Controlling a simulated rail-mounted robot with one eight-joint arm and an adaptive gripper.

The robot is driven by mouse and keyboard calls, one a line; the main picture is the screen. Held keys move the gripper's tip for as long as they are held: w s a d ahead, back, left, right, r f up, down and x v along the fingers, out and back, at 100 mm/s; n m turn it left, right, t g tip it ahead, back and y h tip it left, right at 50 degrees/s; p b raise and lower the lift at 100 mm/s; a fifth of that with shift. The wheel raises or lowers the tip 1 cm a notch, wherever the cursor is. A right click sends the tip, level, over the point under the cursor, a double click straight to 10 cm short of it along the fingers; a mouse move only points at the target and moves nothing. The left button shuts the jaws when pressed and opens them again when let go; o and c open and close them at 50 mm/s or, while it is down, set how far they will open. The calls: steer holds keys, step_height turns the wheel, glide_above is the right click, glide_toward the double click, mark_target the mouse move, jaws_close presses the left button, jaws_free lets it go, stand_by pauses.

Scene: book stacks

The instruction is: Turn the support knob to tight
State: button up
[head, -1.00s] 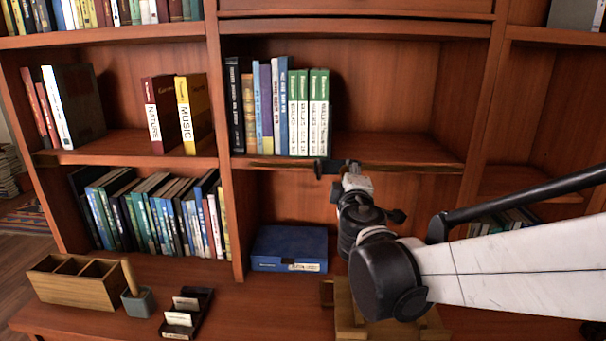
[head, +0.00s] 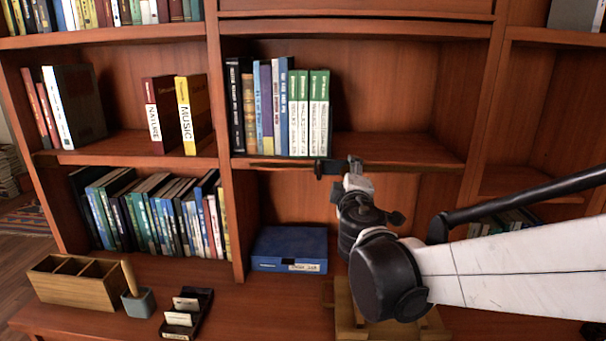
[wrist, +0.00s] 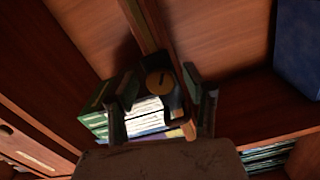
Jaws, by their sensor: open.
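The support knob (wrist: 159,83) is a round, brass-brown disc with a dark slot across it, on a black mount, in the wrist view. It sits at the edge of a shelf board. My gripper (wrist: 160,92) is open, with one dark finger on each side of the knob; I cannot tell whether either finger touches it. In the head view my gripper (head: 339,167) is at the front edge of the middle shelf (head: 410,150), right of the green books.
Upright books (head: 290,110) stand on the shelf just left of my gripper. A blue box (head: 290,247) lies in the compartment below. A wooden stand (head: 345,318) is on the desk under my arm. The shelf right of the books is empty.

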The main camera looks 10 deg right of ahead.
steer(key=shift+s, duration=0.1)
steer(key=v, duration=1.1)
steer(key=shift+s, duration=0.4)
steer(key=s+d+f+m+g+h, duration=0.1)
steer(key=s+d+f+m+g, duration=0.55)
steer(key=d+m, duration=0.2)
steer(key=s+a+f+m+g+y, duration=0.4)
steer(key=s+a+f, duration=0.2)
steer(key=s, duration=0.5)
steer(key=shift+a+f+m+y, duration=0.2)
steer(key=shift+f+m+y, duration=0.2)
steer(key=shift+f, duration=0.5)
